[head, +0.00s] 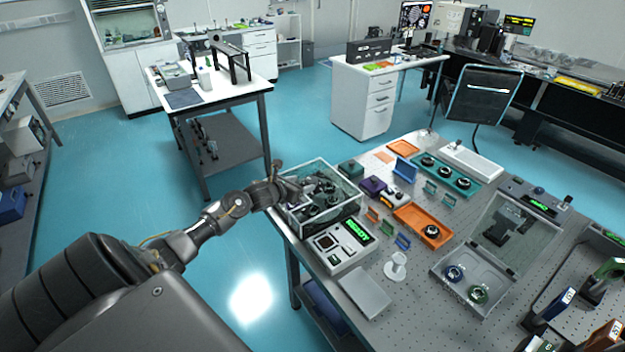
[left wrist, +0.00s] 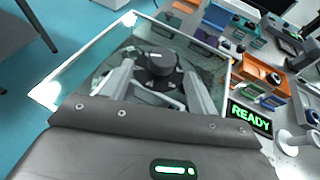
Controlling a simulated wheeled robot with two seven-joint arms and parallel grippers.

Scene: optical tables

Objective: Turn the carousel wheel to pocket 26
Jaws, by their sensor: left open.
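The carousel wheel (head: 328,198) sits inside a clear-walled, open-topped box (head: 345,212) at the near left corner of the optical table. In the left wrist view the wheel shows as a dark disc with a round black hub (left wrist: 160,60) standing up in its middle. My left gripper (head: 299,186) reaches over the box's left side. In the left wrist view its two grey fingers (left wrist: 162,88) are apart and empty, with the hub beyond and between their tips. I cannot tell whether they touch anything. Pocket numbers are not readable. My right gripper is not in view.
A control box (head: 340,247) stands in front of the carousel box; its green display (left wrist: 250,118) reads READY. A grey plate (head: 364,292), a white spool-shaped stand (head: 396,267) and an orange tray (head: 423,226) lie to the right. An open clear-lidded case (head: 475,280) stands farther right.

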